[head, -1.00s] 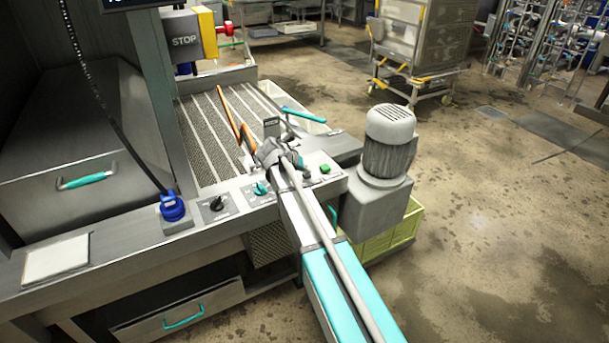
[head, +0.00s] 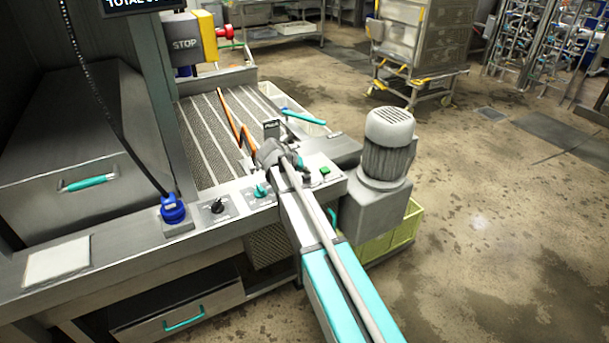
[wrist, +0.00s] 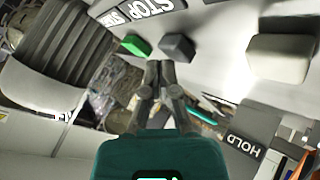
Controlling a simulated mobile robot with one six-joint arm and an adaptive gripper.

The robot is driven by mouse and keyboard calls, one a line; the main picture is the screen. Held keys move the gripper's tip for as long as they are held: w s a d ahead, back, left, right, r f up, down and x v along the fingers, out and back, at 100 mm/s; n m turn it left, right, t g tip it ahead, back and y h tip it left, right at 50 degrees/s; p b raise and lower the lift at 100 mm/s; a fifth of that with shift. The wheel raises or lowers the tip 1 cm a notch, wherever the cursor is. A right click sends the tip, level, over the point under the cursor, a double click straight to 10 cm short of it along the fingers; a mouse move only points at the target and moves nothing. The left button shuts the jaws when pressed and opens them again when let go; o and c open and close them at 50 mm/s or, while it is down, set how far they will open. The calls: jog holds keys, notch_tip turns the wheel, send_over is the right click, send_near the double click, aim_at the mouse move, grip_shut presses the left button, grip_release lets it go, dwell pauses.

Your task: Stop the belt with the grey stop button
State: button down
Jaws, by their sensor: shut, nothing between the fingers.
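The grey stop button (wrist: 177,47) is a dark grey block on the pale panel in the wrist view, near the STOP lettering (wrist: 152,8). The green button (wrist: 135,45) sits to its left; in the head view the green button (head: 325,169) is on the front panel. My gripper (wrist: 159,66) is shut and empty. In the wrist view its fingertips appear just below the gap between the two buttons, a little left of the grey one. I cannot tell whether they touch it. In the head view my arm hides most of the stop button and the fingertips.
A HOLD plate (wrist: 243,145) and a pale block (wrist: 280,58) are near my gripper. The panel has a black knob (head: 217,206), a teal knob (head: 261,190) and a blue plug (head: 173,209). The belt (head: 215,130) lies behind; a grey motor (head: 388,145) stands right.

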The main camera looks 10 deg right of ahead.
aim_at(306, 176)
jog(key=shift+r+p, duration=0.3)
jog(key=shift+r, duration=0.15)
notch_tip(306, 176, up, 5)
jog(key=p, duration=0.5)
dwell(0.4)
dwell(0.6)
jog(key=shift+s+d+f, duration=0.1)
jog(key=shift+s+d, duration=0.05)
jog(key=shift+s, duration=0.35)
jog(key=s+n+g+y+p, duration=0.3)
jog(key=s+y, duration=0.5)
jog(key=s, duration=1.9)
jog(key=shift+s+a+f+g+p, duration=0.25)
jog(key=shift+s+a+g+p, duration=0.1)
jog(key=shift+g+p, duration=0.55)
